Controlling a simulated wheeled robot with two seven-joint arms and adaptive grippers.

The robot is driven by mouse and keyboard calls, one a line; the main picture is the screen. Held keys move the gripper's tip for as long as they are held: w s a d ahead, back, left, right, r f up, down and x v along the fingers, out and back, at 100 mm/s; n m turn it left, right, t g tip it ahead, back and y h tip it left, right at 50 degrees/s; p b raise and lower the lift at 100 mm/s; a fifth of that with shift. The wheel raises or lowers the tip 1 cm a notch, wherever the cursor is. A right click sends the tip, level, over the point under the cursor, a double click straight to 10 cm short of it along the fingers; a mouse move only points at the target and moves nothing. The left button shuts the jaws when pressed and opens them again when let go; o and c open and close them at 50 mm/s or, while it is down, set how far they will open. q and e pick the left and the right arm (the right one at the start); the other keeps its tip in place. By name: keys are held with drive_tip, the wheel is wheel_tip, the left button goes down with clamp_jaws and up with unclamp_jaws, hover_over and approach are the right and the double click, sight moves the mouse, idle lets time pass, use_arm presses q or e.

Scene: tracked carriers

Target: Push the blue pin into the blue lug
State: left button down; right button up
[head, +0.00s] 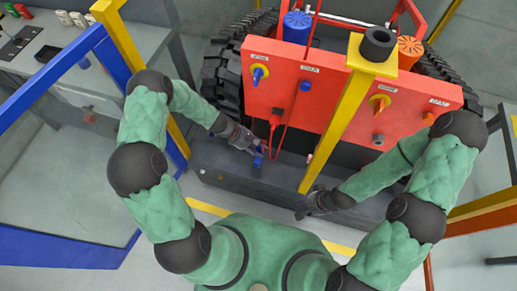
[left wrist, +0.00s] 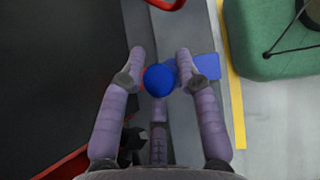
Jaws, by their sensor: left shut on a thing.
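My left gripper (head: 260,150) is low in front of the red panel, above the dark grey ledge. In the left wrist view its fingers (left wrist: 160,76) are closed around the blue pin, whose round blue head (left wrist: 158,79) shows between them. A flat blue piece (left wrist: 207,66), which looks like the blue lug, shows beside and behind the right finger. In the head view small blue parts (head: 258,162) show at the fingertips; pin and lug are hard to separate there. I cannot tell how deep the pin sits. My right gripper (head: 307,210) is near the ledge's right part; its fingers are unclear.
A yellow post (head: 340,125) stands between my arms. A blue and yellow frame (head: 60,75) is at left. The grey ledge (head: 225,170) runs below.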

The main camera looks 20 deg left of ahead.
use_arm(q)
drive_tip(key=shift+s+d+f, duration=0.4)
drive_tip(key=shift+s+f, duration=0.2)
drive_tip(key=shift+s, duration=0.15)
drive_tip(key=shift+s+d+y+b, duration=0.1)
drive_tip(key=shift+y+b, duration=0.2)
drive_tip(key=shift+b, duration=0.05)
drive_tip(key=shift+m+t, duration=0.3)
idle(0.4)
drive_tip(key=c, duration=1)
unclamp_jaws()
drive_tip(key=shift+d, duration=0.1)
drive_tip(key=shift+o, duration=1.4)
drive_tip(key=shift+d+f, duration=0.15)
drive_tip(key=shift+a, duration=0.2)
drive_tip(key=shift+w+a+r, duration=0.1)
drive_tip(key=shift+w+r, duration=0.2)
drive_tip(key=shift+r, duration=0.05)
